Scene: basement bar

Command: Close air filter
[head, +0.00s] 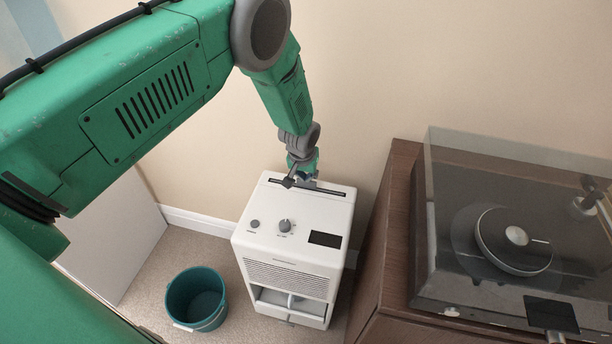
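The air filter unit is a white boxy appliance (290,255) standing upright on the floor against the wall. Its top has a knob, a button, a dark panel and a long dark slot (328,190) along the back edge. Its front has a louvred grille and an open recess low down. My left gripper (299,181) reaches down from above to the back of the top, at the slot. Its fingers are small and dark here; whether they touch or hold anything is unclear. A separate filter piece cannot be made out. My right gripper is not in view.
A teal bucket (196,298) stands on the carpet left of the unit. A brown wooden cabinet (388,235) stands close on the right, bearing a turntable (513,240) under a clear cover. The wall is just behind the unit.

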